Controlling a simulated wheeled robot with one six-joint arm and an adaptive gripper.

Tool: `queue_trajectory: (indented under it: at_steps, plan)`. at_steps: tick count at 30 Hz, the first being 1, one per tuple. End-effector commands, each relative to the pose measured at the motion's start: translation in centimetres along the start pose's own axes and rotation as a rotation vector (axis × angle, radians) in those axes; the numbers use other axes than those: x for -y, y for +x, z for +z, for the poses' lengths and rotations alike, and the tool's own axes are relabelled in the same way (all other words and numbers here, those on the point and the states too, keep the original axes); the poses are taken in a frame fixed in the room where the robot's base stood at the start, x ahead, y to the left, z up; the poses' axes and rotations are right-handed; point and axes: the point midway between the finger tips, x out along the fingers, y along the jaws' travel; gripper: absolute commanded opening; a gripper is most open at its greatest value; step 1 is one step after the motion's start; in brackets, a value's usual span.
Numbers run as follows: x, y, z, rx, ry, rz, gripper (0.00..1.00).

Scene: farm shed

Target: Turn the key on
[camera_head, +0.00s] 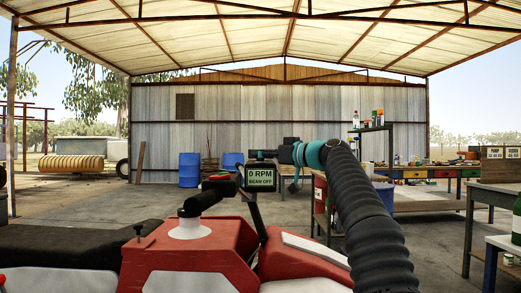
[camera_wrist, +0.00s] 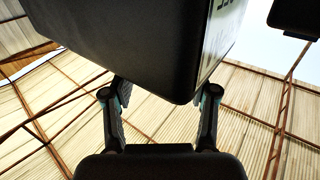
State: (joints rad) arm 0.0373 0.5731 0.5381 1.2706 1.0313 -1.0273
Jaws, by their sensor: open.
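The red vehicle (camera_head: 190,250) fills the lower left of the head view. Its small display (camera_head: 261,178) reads "0 RPM" and "BEAM OFF". A small dark knob-like part (camera_head: 138,230) stands up on the red body at left; I cannot tell whether it is the key. No key can be clearly made out in either view. In the wrist view my gripper (camera_wrist: 160,100) is open and empty, its two fingers apart and pointing up. A large dark box (camera_wrist: 135,40) with part of some lettering on its side looms just beyond the fingertips.
Blue barrels (camera_head: 189,170) stand by the back wall. The concrete floor beyond the vehicle is mostly clear.

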Motion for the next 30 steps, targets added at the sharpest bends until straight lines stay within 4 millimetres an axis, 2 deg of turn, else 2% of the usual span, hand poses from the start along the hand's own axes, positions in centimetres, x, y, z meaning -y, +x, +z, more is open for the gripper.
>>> queue_trajectory:
  at_steps: [4,12,19,25,30]
  plan:
    - [0.02,0.66,-0.04,0.001,-0.001,0.000,0.58]
    - [0.01,0.73,0.05,0.001,-0.001,0.000,0.58]
    - [0.01,0.72,0.03,0.000,0.000,0.000,0.01]
    - [0.09,0.74,0.16,0.001,-0.002,0.014,0.00]
    - [0.25,0.82,0.51,0.001,-0.002,0.123,0.00]
